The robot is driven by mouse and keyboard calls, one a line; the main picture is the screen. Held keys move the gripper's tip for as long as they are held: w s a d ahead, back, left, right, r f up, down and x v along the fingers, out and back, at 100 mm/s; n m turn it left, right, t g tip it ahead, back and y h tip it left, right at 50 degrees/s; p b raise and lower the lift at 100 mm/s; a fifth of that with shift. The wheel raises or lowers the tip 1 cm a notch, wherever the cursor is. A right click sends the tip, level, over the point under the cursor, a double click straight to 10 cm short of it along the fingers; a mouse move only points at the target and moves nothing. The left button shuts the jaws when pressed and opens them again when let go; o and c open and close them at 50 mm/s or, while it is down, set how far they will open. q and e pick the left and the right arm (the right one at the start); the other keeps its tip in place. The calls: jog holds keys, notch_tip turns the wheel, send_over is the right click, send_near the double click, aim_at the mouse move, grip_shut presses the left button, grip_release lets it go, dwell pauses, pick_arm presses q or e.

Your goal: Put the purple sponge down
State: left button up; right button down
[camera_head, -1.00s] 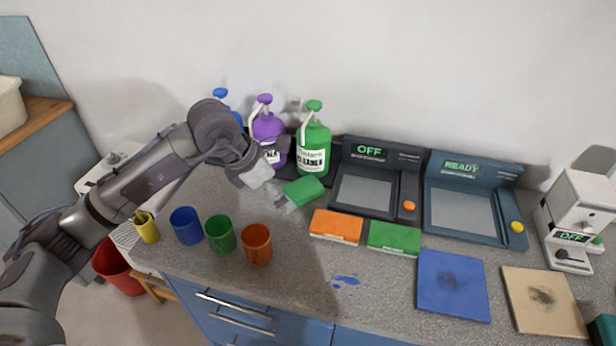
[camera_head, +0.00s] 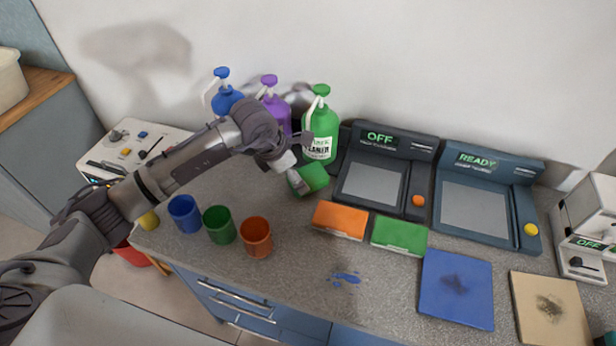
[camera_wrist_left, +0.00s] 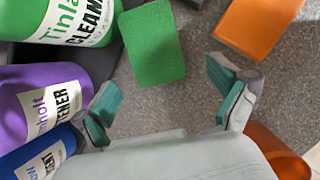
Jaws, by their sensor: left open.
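I see no purple sponge in any view. My left gripper (camera_head: 296,183) is over the back of the counter, in front of the bottles. In the left wrist view my left gripper (camera_wrist_left: 168,102) is open, with bare counter between its teal fingertips. A green sponge-like block (camera_head: 314,176) is close beside the fingertips, at the foot of the green cleaner bottle (camera_head: 321,130). In the left wrist view the green block (camera_wrist_left: 152,45) lies beyond the fingertips, apart from them. My right gripper does not show.
Purple (camera_head: 277,104) and blue (camera_head: 226,98) bottles stand left of the green one. Blue (camera_head: 185,214), green (camera_head: 219,224) and orange (camera_head: 256,237) cups stand in front. Orange (camera_head: 340,220) and green (camera_head: 399,234) flat blocks lie to the right. Blue spots (camera_head: 345,278) mark the clear front counter.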

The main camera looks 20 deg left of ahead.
aim_at(308, 180)
pick_arm(q)
jog(key=p+x, duration=0.1)
jog(key=x, duration=0.2)
jog(key=shift+w+f, duration=0.15)
jog(key=shift+f, duration=0.15)
jog(key=shift+w+f+p, duration=0.25)
jog(key=shift+f+p, duration=0.05)
jog(key=shift+f, duration=0.2)
jog(key=c, duration=0.7)
jog(key=shift+c, duration=0.8)
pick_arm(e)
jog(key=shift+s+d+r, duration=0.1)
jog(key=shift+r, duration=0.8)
